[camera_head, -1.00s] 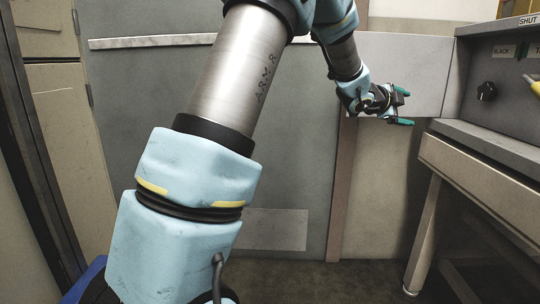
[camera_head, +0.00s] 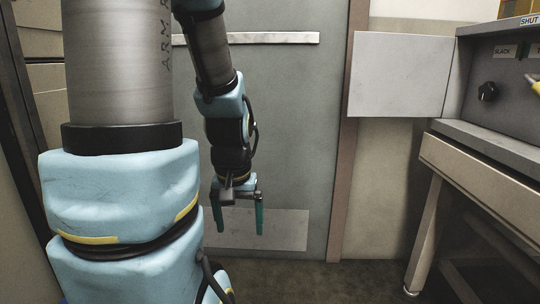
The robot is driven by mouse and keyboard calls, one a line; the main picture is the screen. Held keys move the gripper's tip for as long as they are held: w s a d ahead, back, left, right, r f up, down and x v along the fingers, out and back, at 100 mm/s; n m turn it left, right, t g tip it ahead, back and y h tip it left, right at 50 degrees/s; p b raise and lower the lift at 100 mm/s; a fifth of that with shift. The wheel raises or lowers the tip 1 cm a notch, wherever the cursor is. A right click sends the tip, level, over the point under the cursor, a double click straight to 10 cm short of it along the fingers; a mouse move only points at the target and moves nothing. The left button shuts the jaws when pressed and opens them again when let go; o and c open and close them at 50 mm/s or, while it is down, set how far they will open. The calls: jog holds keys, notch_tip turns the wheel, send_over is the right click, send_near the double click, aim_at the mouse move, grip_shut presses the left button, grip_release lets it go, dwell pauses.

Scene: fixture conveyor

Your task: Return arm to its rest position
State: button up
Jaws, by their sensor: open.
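My gripper (camera_head: 240,222) hangs in front of the grey door, in the middle left of the head view. Its two green fingers point down and stand apart, with nothing between them. My arm, light blue and bare metal, fills the left side of the view. The upper end of the arm is cut off by the top edge.
A grey door (camera_head: 285,120) with a pale bar and a lower plate stands behind the gripper. At the right is a bench (camera_head: 480,175) with a control panel (camera_head: 500,80) carrying a black knob (camera_head: 487,92). Floor between door and bench is clear.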

notch_tip(320, 180, up, 33)
jog(key=p, duration=3.3)
